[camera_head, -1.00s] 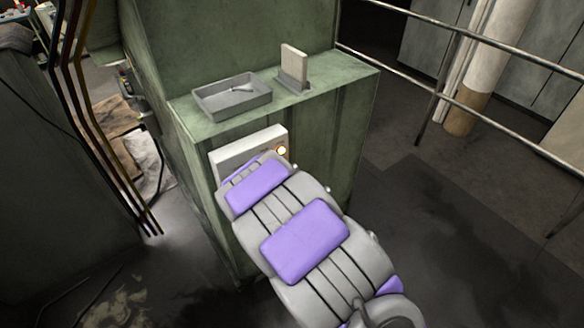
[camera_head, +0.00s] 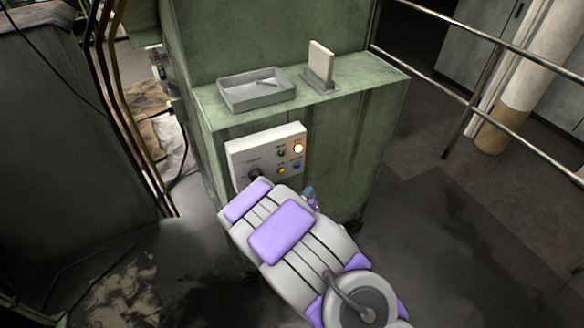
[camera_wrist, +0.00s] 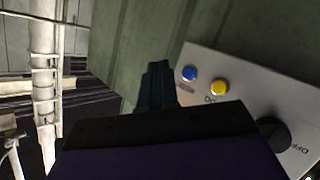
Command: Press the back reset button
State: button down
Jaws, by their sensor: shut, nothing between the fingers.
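A white control panel (camera_head: 240,152) is on the green cabinet's front. It carries a lit orange button (camera_head: 298,147), a dark button (camera_head: 281,152), a yellow button (camera_head: 281,171), a blue button (camera_head: 297,166) and a black knob (camera_head: 254,174). The labels are too small to read, so I cannot tell which is the back reset button. The wrist view shows the blue button (camera_wrist: 190,72), yellow button (camera_wrist: 220,88) and knob (camera_wrist: 275,133). My gripper (camera_wrist: 158,72) is shut and empty, left of the blue button there. In the head view my gripper (camera_head: 310,193) shows partly, below the panel's right end.
The green cabinet (camera_head: 345,135) has a grey tray (camera_head: 250,103) and an upright pale plate in a holder (camera_head: 320,62) on top. A metal railing (camera_head: 480,35) and a pale column (camera_head: 510,110) stand at the right. Dark floor beside the cabinet is clear.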

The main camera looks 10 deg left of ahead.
aim_at(297, 166)
jog(key=w+a+p, duration=0.2)
jog(key=w+a, duration=0.1)
jog(key=w, duration=0.5)
jog(key=shift+a+r, duration=0.2)
jog(key=shift+a, duration=0.05)
dwell(2.5)
